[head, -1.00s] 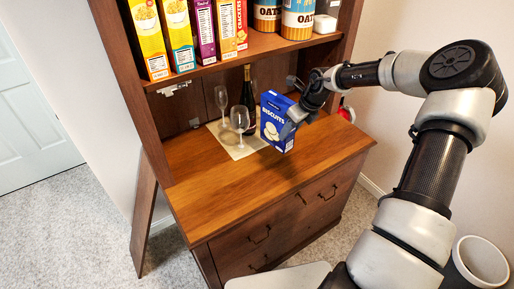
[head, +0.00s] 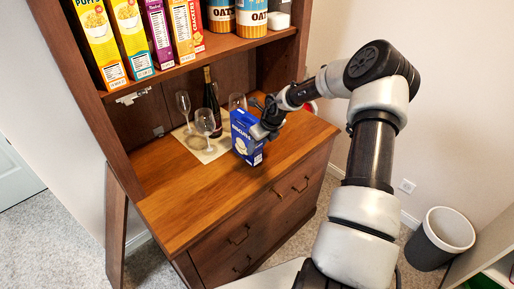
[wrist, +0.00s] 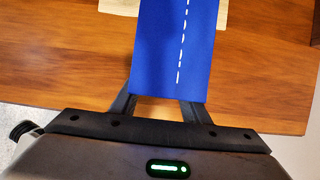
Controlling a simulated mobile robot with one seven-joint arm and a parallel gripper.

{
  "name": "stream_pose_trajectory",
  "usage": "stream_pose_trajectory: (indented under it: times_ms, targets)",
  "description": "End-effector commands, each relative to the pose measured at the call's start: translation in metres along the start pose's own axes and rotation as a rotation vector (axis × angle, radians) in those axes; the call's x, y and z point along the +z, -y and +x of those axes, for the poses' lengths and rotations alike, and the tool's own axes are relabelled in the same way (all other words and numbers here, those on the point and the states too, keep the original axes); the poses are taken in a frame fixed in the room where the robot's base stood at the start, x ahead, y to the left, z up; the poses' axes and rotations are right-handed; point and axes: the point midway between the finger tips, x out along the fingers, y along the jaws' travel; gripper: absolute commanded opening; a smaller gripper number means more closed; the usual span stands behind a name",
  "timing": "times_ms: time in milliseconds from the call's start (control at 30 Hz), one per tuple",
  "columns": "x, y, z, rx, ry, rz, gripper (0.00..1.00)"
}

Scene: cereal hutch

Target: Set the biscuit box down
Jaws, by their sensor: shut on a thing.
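The blue biscuit box (head: 243,143) is upright at the hutch's wooden counter (head: 190,200), beside the glasses. In the wrist view the blue box (wrist: 172,45) fills the space between my fingers, with a dashed white line on its near face. My gripper (head: 262,131) is shut on the box from the right, at its upper part; it also shows in the wrist view (wrist: 167,104). The box's bottom is at or very near the counter top; I cannot tell whether it touches.
Glasses (head: 205,124) and a dark bottle (head: 211,98) stand on a pale mat (head: 207,154) behind and left of the box. Cereal boxes (head: 133,38) and oat tins (head: 251,17) line the shelf above. The counter's front left is clear. A bin (head: 441,239) stands at right.

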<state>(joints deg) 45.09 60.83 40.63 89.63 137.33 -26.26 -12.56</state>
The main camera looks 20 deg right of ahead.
Motion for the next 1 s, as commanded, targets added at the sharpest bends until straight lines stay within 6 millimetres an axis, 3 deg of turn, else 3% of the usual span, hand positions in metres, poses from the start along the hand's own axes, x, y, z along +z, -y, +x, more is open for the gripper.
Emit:
stream_pose_trajectory:
  times_ms: [67,400,433,533,867,1000]
  targets:
    - [-0.002,0.0,0.008,0.0,0.001,-0.001,0.07]
    - [-0.003,0.0,0.01,-0.001,0.002,-0.001,0.07]
    - [-0.004,0.0,0.01,-0.001,0.0,-0.001,0.47]
    - [-0.004,0.0,0.01,-0.001,0.0,-0.001,0.61]
    - [-0.003,0.0,0.008,-0.001,0.0,-0.001,0.61]
    - [-0.002,0.002,-0.011,-0.003,0.003,0.0,0.61]
